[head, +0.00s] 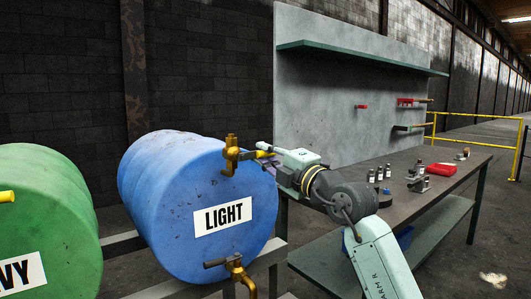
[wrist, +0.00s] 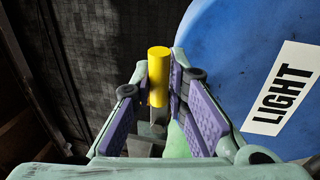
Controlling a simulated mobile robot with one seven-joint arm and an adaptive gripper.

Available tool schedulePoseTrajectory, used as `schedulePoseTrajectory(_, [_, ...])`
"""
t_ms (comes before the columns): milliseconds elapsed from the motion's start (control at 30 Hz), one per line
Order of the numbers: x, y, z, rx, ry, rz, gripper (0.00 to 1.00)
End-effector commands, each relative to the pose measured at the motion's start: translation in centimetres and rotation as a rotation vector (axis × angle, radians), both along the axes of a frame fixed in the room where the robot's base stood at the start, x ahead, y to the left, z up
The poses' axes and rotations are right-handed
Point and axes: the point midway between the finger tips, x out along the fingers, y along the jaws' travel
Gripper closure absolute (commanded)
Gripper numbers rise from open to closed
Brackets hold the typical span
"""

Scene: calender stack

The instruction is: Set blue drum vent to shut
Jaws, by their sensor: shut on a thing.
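The blue drum (head: 160,180) lies on its side on a rack, its face labelled LIGHT; part of that face shows in the wrist view (wrist: 230,70). A brass vent (head: 231,157) sits at the top of the face. Its yellow handle (head: 263,154) points right, roughly level, and its far part is hidden by my gripper (head: 272,153). In the wrist view the yellow handle (wrist: 158,70) stands between the purple pads of my gripper (wrist: 156,88), which is shut on it.
A brass tap (head: 235,268) with a dark handle is low on the blue drum. A green drum (head: 45,210) stands to the left. On the right are a workbench (head: 440,190) with bottles and a red item, a grey panel (head: 330,100) with a green shelf (head: 360,54), and yellow railings (head: 480,118).

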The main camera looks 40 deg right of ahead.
Motion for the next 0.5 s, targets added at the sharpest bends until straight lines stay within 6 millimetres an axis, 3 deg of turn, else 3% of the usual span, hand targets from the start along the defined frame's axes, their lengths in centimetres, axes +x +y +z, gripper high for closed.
schedulePoseTrajectory(500, [-0.05, 0.03, 0.1, 0.04, -0.006, 0.001, 1.0])
